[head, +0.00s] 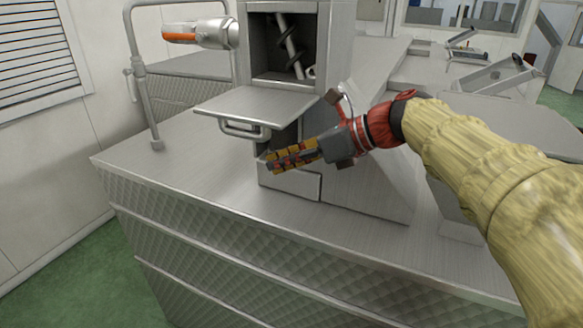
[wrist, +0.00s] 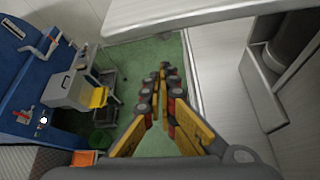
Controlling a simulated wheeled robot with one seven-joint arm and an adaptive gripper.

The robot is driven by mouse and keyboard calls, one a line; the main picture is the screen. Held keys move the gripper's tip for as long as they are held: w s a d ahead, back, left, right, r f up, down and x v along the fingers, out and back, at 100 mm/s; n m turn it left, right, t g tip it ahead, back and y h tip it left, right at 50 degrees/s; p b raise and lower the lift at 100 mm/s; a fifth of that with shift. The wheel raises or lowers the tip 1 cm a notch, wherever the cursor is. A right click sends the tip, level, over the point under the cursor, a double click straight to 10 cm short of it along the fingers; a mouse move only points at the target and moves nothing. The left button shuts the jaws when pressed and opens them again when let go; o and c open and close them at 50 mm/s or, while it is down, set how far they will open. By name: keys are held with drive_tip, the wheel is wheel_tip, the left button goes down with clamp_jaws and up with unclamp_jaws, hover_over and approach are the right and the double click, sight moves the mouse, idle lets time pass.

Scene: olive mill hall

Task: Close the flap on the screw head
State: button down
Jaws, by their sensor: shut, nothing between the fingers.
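The screw head (head: 343,45) is a grey metal box on the steel bench, with a dark square opening where part of the screw (head: 288,42) shows. Its flap (head: 240,102) is open and lies about level, sticking out from the lower edge of the opening. A bar handle (head: 243,131) hangs under the flap near its outer edge. My gripper (head: 272,162) is below and to the right of the flap, pointing left, shut and empty. In the wrist view my gripper (wrist: 164,72) shows shut fingers, with a pale panel edge above, probably the flap (wrist: 190,12).
The steel bench top (head: 180,165) is clear left of the gripper. A bent pipe rail (head: 143,100) stands at the left. A white pipe with an orange end (head: 181,36) sticks out left of the box. A low block (head: 292,184) lies beneath the gripper.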

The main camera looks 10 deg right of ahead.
sight(260, 114)
drive_tip(key=shift+w+r, duration=0.2)
drive_tip(key=shift+r, duration=0.7)
drive_tip(key=shift+r+p, duration=0.15)
drive_tip(key=shift+p, duration=0.15)
drive_tip(key=shift+s+a+r+p, duration=0.15)
drive_tip(key=shift+r+p, duration=0.3)
drive_tip(key=shift+p, duration=0.35)
